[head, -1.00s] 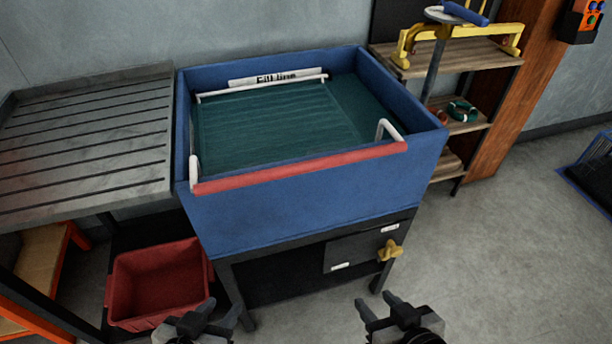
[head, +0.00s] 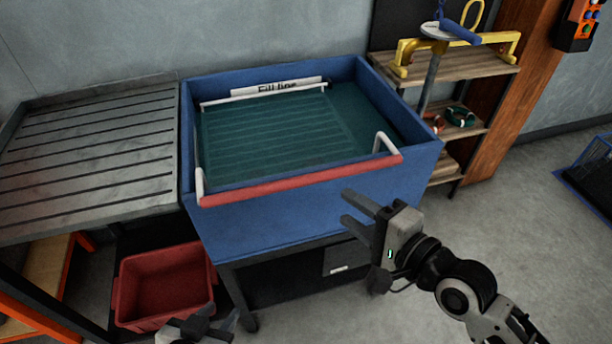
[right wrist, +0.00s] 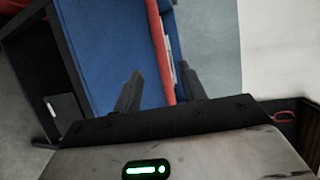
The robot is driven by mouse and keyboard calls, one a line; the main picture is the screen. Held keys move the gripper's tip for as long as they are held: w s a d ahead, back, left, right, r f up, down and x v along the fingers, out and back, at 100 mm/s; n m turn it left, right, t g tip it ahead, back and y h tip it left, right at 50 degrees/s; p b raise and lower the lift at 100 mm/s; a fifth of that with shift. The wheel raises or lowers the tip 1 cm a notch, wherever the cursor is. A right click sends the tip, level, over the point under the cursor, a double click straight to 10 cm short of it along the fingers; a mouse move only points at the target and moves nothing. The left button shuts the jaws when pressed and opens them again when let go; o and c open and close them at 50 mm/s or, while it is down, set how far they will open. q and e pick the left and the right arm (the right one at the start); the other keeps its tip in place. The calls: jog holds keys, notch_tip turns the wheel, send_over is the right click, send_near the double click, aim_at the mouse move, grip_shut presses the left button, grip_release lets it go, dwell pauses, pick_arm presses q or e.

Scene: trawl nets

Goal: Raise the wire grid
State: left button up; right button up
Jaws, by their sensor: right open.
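The wire grid (head: 270,133) lies under dark green water inside the blue tank (head: 290,226); its wires show faintly. Its red handle bar (head: 300,181) runs along the tank's front rim, held by white end brackets, and also shows in the right wrist view (right wrist: 160,50). My right gripper (head: 345,208) is open and empty, in front of the tank's front wall, below and right of the bar's middle. In the right wrist view its fingers (right wrist: 157,85) point towards the bar, apart from it as far as I can tell. My left gripper (head: 208,325) is low at the bottom edge, partly cut off.
A ribbed grey draining table (head: 85,150) adjoins the tank's left side. A red bin (head: 165,285) stands below it. A wooden shelf (head: 465,75) with a yellow-framed tool stands to the right. Open floor lies front right.

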aim_at(311, 183)
jog(key=x, duration=1.3)
jog(key=shift+s, duration=0.1)
